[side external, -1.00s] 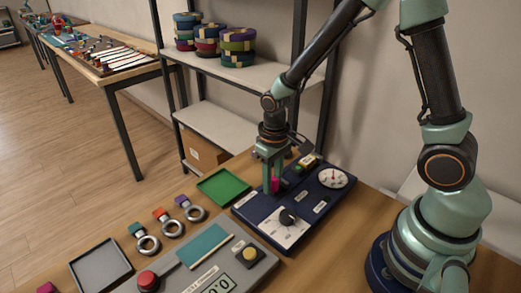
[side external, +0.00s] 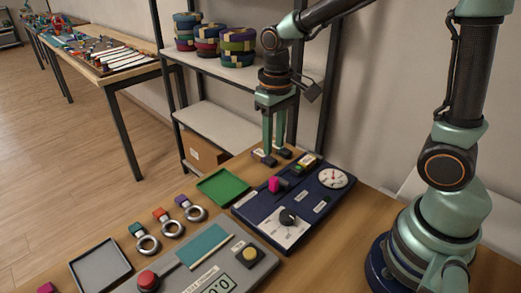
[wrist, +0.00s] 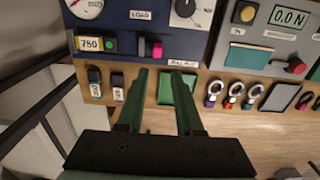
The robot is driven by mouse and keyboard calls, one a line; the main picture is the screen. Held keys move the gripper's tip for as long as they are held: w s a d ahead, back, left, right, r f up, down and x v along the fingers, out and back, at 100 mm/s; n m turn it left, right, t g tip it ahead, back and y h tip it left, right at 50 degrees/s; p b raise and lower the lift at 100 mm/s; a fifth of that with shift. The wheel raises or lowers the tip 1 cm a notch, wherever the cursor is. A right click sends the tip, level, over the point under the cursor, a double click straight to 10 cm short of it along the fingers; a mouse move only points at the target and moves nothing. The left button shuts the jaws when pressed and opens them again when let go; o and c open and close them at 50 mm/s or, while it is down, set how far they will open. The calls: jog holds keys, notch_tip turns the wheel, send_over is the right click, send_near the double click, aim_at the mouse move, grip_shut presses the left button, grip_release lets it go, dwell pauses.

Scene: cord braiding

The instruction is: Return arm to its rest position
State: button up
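My gripper (side external: 274,146) is raised above the back edge of the dark blue panel (side external: 245,208), fingers pointing down. In the wrist view its two green fingers (wrist: 162,74) stand apart with nothing between them, so it is open and empty. A magenta handle (side external: 274,184) stands on the blue panel, clear of the fingers; it also shows in the wrist view (wrist: 157,50). The panel carries a black knob (side external: 287,217) on a white plate and a round white dial (side external: 333,178).
A green tray (side external: 222,186) lies beside the blue panel. Several ringed tools (side external: 170,228) and a grey tray (side external: 100,270) lie at the left. A grey panel (side external: 262,267) with a red button (side external: 148,280) is in front. A shelf (side external: 225,75) with coiled cords stands behind.

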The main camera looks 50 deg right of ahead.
jog(key=shift+r, duration=0.1)
jog(key=s+d+r+t, duration=0.3)
jog(key=s+r+t, duration=0.2)
jog(key=r, duration=0.3)
jog(key=shift+s+r+t, duration=0.3)
jog(key=shift+s, duration=0.45)
